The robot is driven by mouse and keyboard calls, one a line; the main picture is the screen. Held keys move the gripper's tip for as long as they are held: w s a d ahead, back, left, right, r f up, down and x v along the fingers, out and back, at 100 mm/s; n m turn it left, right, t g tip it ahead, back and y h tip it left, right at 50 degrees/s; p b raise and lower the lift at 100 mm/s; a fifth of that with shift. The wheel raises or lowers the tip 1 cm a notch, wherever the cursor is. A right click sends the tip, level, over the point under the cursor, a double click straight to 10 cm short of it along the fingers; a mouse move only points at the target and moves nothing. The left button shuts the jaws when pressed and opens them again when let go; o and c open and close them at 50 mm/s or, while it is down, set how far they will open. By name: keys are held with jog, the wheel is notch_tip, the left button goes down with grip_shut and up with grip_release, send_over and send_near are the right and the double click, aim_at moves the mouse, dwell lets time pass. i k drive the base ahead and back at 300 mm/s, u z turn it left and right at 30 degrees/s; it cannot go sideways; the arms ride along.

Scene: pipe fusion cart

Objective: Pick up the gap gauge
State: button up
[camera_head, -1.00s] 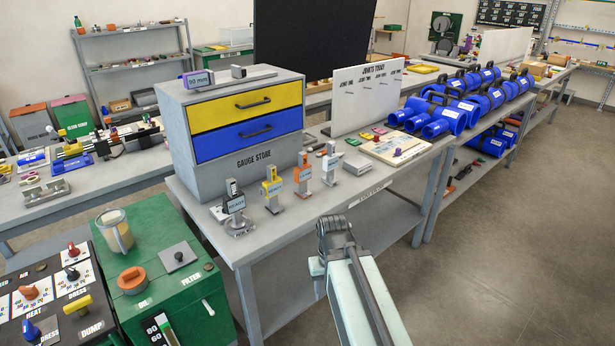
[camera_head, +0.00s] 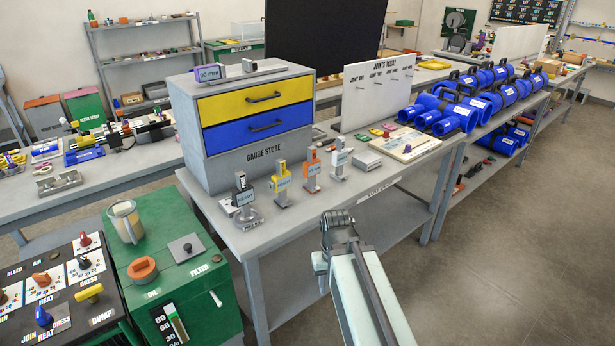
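Several small upright gauges with tags stand in a row on the grey bench in front of the drawer cabinet: a black one (camera_head: 243,194), a yellow one (camera_head: 281,184), an orange one (camera_head: 312,172) and a white one (camera_head: 338,160). I cannot tell which of them, if any, is the gap gauge. My gripper (camera_head: 338,222) is at the end of my pale arm, in front of the bench edge and apart from the gauges in the picture. Its fingers are hidden or too small to read.
The gauge store cabinet (camera_head: 257,120) has a yellow and a blue drawer, both closed. A small grey block (camera_head: 367,161) and a cream board (camera_head: 405,145) lie right of the gauges. Blue pipe fittings (camera_head: 450,119) stand further right. A green unit (camera_head: 165,250) is at front left.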

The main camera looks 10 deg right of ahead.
aim_at(311, 167)
jog(key=u, duration=3.95)
jog(key=k, duration=2.2)
jog(key=z, duration=1.35)
jog(key=i, duration=1)
jog(key=u, duration=0.05)
